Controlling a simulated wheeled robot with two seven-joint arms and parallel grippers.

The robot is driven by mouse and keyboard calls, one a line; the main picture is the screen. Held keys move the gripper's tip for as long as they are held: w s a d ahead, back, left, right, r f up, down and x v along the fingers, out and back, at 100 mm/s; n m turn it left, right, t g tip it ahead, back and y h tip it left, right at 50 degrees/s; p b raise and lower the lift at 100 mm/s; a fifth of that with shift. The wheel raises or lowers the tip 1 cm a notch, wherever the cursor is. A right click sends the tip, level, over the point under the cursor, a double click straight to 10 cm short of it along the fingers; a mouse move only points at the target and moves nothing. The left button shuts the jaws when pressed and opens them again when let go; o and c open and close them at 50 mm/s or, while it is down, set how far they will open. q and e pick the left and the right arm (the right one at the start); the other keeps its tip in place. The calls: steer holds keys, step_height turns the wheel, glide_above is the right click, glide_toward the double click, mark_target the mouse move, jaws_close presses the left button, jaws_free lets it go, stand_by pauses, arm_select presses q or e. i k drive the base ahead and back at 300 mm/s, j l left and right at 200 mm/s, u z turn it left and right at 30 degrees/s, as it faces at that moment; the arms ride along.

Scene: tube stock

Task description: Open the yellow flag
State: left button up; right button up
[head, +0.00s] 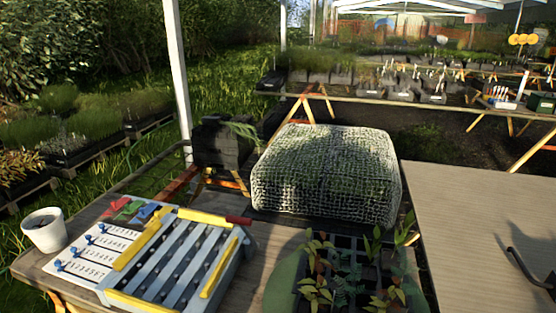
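A pale box with slats (190,262) stands on the wooden bench at the lower left. Yellow strips lie along its edges: one along its left side (137,245), one on the far edge (195,217), one on the right side (219,268) and one at the near edge (130,302). I cannot tell which is the yellow flag, or whether it is open or shut. Small red (112,206), green (128,212) and blue (155,213) pieces lie at the box's far left corner. Neither of my grippers is in view.
A white panel with blue pegs (95,250) adjoins the box, and a white pot (44,230) stands left of it. A mesh-covered block (325,178) is behind, a seedling tray (343,243) to the right. A mostly bare board (480,215) holds a dark curved object (520,264).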

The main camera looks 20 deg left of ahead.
mark_target(162, 210)
steer(key=u, duration=1.3)
